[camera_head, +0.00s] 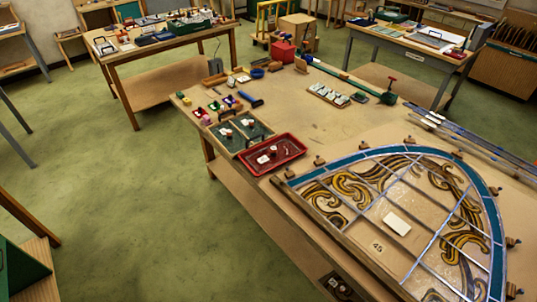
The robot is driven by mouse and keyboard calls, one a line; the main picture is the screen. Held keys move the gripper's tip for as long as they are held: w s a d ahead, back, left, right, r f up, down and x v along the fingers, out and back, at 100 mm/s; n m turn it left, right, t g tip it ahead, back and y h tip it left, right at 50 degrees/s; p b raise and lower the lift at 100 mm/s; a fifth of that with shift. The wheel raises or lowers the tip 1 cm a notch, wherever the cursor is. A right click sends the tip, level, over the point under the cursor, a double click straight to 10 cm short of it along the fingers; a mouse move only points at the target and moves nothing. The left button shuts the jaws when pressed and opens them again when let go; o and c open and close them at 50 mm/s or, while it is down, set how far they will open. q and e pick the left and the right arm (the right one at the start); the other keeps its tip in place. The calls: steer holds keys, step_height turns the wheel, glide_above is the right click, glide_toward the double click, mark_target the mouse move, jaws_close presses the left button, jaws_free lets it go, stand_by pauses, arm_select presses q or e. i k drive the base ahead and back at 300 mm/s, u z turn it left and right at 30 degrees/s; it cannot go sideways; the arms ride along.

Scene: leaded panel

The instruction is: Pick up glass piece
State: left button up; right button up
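A leaded panel with an arched blue-green border and amber scrollwork (354,186) lies on the near right of the main workbench (300,122). A small white rectangular piece (397,223) lies in its plain middle area, close to a mark reading 45 (377,247). I cannot tell whether the white piece is glass. Small red, green and purple pieces (214,105) sit near the bench's left edge; they are too small to identify. A red tray (296,149) holds small pale items. Neither of my grippers is in view.
A dark green tray (226,141) adjoins the red tray. A wooden tray of pale pieces (328,96), a blue-handled tool (250,101) and a red box (283,52) stand farther back. Long metal strips (465,137) lie at right. The bench's middle is mostly clear. Green floor lies left.

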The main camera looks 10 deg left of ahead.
mark_target(230, 139)
steer(key=z, duration=0.5)
steer(key=k, duration=0.15)
steer(key=u, duration=1.6)
steer(key=i, duration=1.55)
steer(key=z, duration=0.15)
